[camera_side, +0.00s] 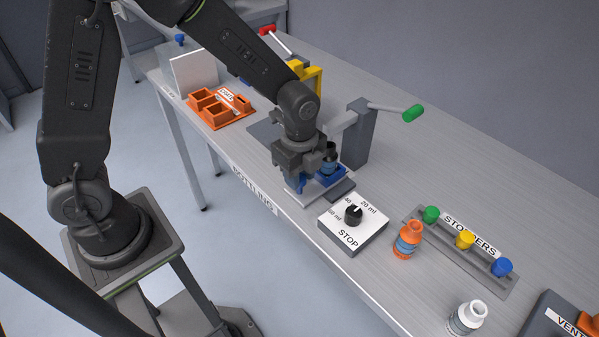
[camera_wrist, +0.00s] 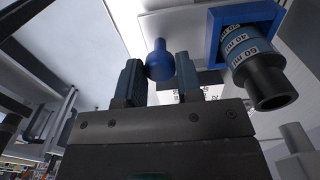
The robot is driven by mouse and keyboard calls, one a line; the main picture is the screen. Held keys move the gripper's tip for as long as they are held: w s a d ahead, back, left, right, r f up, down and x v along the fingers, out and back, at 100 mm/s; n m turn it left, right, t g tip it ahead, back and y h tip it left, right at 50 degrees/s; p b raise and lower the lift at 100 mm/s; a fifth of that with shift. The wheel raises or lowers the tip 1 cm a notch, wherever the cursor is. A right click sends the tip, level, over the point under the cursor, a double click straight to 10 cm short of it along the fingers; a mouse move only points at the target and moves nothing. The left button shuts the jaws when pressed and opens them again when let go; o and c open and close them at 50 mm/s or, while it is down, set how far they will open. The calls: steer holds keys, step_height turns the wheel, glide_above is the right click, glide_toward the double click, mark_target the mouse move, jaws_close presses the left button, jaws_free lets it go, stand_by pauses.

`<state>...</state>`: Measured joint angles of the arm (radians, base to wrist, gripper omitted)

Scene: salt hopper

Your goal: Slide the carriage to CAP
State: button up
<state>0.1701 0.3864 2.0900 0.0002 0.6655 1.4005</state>
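The carriage shows in the wrist view as a pale plate (camera_wrist: 165,22) with a blue square holder (camera_wrist: 217,42). A dark-necked bottle (camera_wrist: 245,50) with ml marks on its label sits in the holder. A blue round knob on a stem (camera_wrist: 160,64) sticks out from the plate. I see no readable CAP label.
A grey post (camera_side: 359,135) with a green-ended lever (camera_side: 412,113) stands behind the carriage. A yellow frame (camera_side: 311,76) is farther back. A dial box (camera_side: 353,225), an orange bottle (camera_side: 407,240) and a stopper rack (camera_side: 460,250) stand to the right. An orange tray (camera_side: 215,118) is left.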

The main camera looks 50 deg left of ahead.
jaws_close()
steer(key=a, duration=2.2)
steer(key=shift+a, duration=0.3)
steer(key=o, duration=0.5)
jaws_free()
steer(key=shift+r, duration=0.1)
step_height(320, 180, up, 14)
